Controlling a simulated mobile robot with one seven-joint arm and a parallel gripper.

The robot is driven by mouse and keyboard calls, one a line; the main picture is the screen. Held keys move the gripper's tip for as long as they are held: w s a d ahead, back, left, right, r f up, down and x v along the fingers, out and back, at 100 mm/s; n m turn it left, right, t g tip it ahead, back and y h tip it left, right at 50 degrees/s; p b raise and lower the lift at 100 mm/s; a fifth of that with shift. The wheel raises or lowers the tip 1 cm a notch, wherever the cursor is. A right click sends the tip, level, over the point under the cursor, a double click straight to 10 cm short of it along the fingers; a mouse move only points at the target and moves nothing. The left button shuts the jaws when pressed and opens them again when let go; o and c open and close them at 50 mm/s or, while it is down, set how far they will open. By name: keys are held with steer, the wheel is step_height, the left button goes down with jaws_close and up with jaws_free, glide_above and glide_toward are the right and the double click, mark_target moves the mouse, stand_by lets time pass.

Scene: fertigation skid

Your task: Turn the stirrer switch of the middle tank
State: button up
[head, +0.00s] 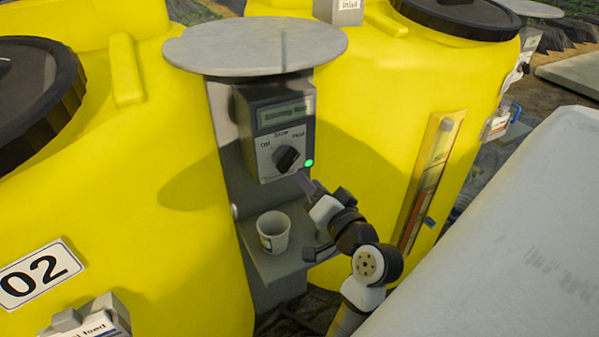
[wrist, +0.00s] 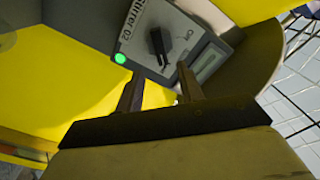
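The Stirrer 02 switch box (head: 282,130) is grey and fixed to a grey post between two yellow tanks. My gripper (head: 307,183) is just below and right of the box, apart from the knob. In the wrist view, my gripper (wrist: 160,72) has its two fingers apart with nothing between them. The knob (wrist: 157,42) shows just beyond the fingertips.
A white cup (head: 273,232) stands on a small grey shelf (head: 290,262) below the box. A round grey cover (head: 255,46) overhangs the box. The left tank bears a 02 plate (head: 40,275). A pale rounded surface (head: 490,240) fills the lower right.

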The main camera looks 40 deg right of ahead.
steer(key=shift+b+v, duration=0.4)
steer(key=shift+v, duration=2.4)
